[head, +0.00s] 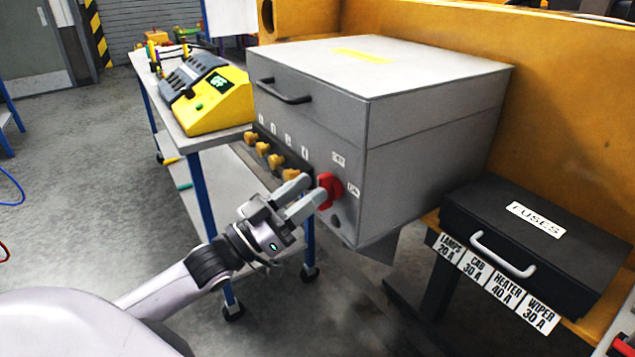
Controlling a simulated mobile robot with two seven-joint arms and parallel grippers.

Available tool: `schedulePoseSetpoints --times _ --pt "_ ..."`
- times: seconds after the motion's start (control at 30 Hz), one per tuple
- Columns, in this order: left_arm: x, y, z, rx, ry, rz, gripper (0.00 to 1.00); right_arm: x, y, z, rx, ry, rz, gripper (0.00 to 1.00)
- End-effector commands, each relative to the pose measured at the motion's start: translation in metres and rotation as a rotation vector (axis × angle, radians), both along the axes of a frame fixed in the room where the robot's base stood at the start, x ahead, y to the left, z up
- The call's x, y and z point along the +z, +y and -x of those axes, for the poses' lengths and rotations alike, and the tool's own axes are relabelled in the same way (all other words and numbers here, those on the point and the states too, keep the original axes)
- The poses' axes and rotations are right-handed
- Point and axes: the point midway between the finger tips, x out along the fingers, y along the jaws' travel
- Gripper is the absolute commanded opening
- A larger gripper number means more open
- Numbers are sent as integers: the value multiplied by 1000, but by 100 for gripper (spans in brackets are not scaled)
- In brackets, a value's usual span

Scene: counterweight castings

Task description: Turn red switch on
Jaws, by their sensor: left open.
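The red switch (331,190) is a rotary knob low on the right part of the front face of a grey metal box (420,140). Small white labels sit above it and to its right; they are too small to read surely. My left gripper (309,194) is at the knob, coming from the lower left. Its two grey fingers are apart, with the tips close to the knob's left side. I cannot tell whether they touch it. The fingers cover part of the panel beside the knob. My right gripper is not in view.
Several yellow knobs (270,158) line the box front to the left, below a dark handle (284,92). A yellow tester (215,103) stands on a wheeled table (172,127) at left. A black fuse box (540,235) is at right. Open floor lies at left.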

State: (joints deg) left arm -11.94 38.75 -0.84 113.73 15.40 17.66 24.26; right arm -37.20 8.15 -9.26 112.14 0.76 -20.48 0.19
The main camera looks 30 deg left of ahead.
Motion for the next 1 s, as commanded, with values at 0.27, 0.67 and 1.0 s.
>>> schedulePoseSetpoints --times 0.27,0.67,1.0 --pt "10 -8 -20 0 -2 -2 40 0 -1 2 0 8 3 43" --pt "10 -10 -23 -1 0 -2 37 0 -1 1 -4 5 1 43" --pt "9 -10 -23 -1 0 -4 0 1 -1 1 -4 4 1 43"
